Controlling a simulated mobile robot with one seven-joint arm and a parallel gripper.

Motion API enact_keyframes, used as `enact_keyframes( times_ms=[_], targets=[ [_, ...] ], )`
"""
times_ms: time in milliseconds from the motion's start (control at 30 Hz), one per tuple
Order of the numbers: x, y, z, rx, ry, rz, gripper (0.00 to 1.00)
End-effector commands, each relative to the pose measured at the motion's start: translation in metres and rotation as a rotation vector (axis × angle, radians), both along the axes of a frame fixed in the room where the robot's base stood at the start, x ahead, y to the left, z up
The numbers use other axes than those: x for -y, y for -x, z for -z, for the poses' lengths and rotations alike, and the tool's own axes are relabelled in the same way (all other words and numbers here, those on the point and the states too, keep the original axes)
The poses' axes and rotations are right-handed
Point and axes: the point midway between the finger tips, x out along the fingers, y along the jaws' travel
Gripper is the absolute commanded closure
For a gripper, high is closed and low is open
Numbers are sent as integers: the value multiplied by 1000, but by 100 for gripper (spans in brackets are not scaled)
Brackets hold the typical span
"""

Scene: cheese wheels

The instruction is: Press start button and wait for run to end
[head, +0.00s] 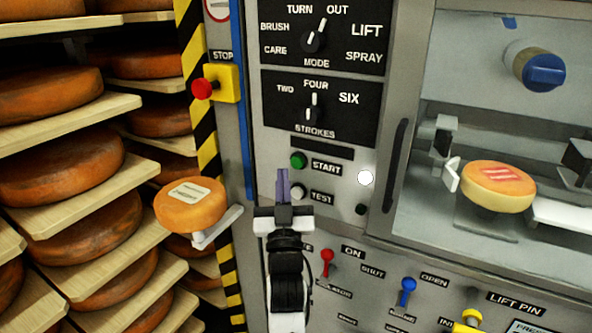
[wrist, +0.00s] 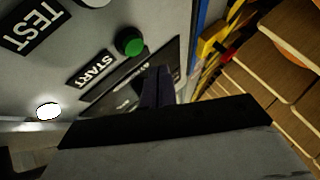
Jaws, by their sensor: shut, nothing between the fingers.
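The green start button (head: 298,160) sits on the grey control panel, left of its START label (head: 326,167). In the wrist view the green button (wrist: 129,41) stands out from the panel with a clear gap to my fingers. My gripper (head: 283,174) is shut and empty, its dark purple fingertips just below and left of the start button in the head view. In the wrist view the fingertips (wrist: 157,80) are near the START label (wrist: 92,75). The pale test button (head: 298,191) is right beside my fingers. A round lamp (head: 365,177) glows white; it also shows in the wrist view (wrist: 48,111).
A red stop button (head: 203,88) is on a yellow box at upper left. The mode knob (head: 313,40) and strokes knob (head: 313,112) are above. Red (head: 327,257) and blue (head: 408,287) levers are below.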

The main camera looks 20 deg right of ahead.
Motion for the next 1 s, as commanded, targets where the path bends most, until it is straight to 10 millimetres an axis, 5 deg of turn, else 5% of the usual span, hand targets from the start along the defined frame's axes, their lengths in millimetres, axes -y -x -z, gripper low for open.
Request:
enact_keyframes(
  times_ms=[300,1000],
  targets=[
    [18,-14,0,1,1,1,100],
    [19,-15,0,0,0,0,100]
  ],
)
